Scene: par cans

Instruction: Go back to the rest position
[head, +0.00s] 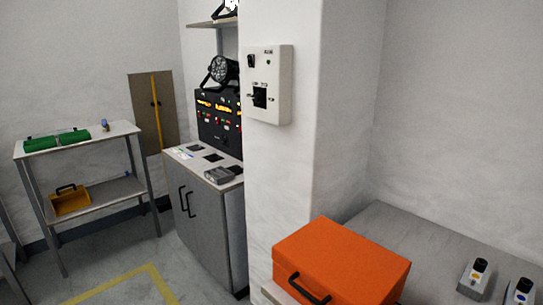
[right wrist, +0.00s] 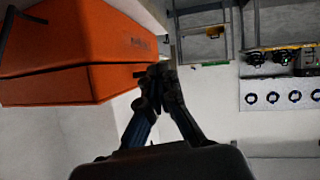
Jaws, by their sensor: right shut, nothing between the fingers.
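My right gripper (right wrist: 160,72) shows in the right wrist view with its dark fingers together at the tips. It is shut and holds nothing. An orange case (right wrist: 70,55) with a dark handle fills the upper left of that view, close beside the fingertips; I cannot tell whether they touch. In the head view the orange case (head: 345,262) stands at the front, at the left end of a grey worktop (head: 400,228). Neither of my grippers shows in the head view, and my left gripper is in no view.
A white pillar (head: 282,170) with a switch box (head: 270,85) stands behind the case. Left of it are a grey cabinet (head: 212,225), a control panel (head: 217,118) and a par can (head: 221,70). A two-level shelf table (head: 125,130) stands far left. Floor between is clear.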

